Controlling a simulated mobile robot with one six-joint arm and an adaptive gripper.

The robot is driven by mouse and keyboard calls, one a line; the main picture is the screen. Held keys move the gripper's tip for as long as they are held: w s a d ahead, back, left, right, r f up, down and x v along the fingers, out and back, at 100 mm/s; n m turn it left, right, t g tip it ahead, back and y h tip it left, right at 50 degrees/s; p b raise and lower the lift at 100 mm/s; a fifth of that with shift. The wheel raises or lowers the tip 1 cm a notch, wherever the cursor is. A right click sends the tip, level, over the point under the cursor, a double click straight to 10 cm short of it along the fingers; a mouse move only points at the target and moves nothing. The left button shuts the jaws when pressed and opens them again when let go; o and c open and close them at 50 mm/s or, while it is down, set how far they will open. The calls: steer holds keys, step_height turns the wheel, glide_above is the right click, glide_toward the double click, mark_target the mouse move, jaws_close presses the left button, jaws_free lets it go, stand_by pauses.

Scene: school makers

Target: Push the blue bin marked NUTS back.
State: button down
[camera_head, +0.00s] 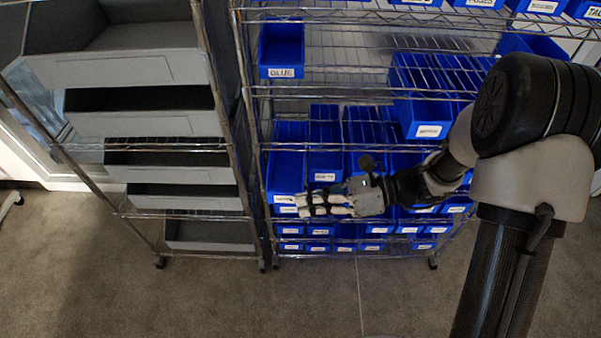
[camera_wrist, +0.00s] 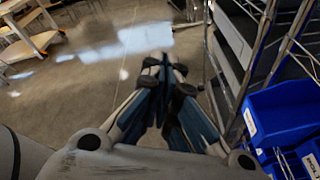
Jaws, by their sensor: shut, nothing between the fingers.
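Blue bins fill the right wire rack. I cannot tell which one is marked NUTS, since most labels are too small to read. One labelled bin (camera_head: 425,115) at mid-height, right of centre, appears to stick out from its shelf. Another long bin (camera_head: 287,165) stands lower left, behind my fingertips in the picture. My gripper (camera_head: 302,204) is shut and empty, in front of the lower shelves and pointing left. In the wrist view my gripper (camera_wrist: 162,66) has its fingers together over open floor. A blue bin (camera_wrist: 285,112) with a white label shows at the right, beside the fingers.
Small blue bins (camera_head: 319,231) line the bottom shelf. The floor (camera_head: 310,300) in front is clear.

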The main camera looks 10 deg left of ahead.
steer(key=w+f+m+t+y, duration=0.1)
steer(key=w+f+m+t, duration=0.35)
steer(key=f+m, duration=0.8)
steer(key=w+f+m+t+y, duration=0.1)
steer(key=f+m+t, duration=0.75)
steer(key=f, duration=0.75)
steer(key=w+a+b, duration=0.3)
steer(key=w+a, duration=0.5)
steer(key=shift+w+a+m+g, duration=0.15)
steer(key=shift+a+m+g, duration=0.2)
steer(key=shift+m+g, duration=0.05)
steer(key=shift+r, duration=0.2)
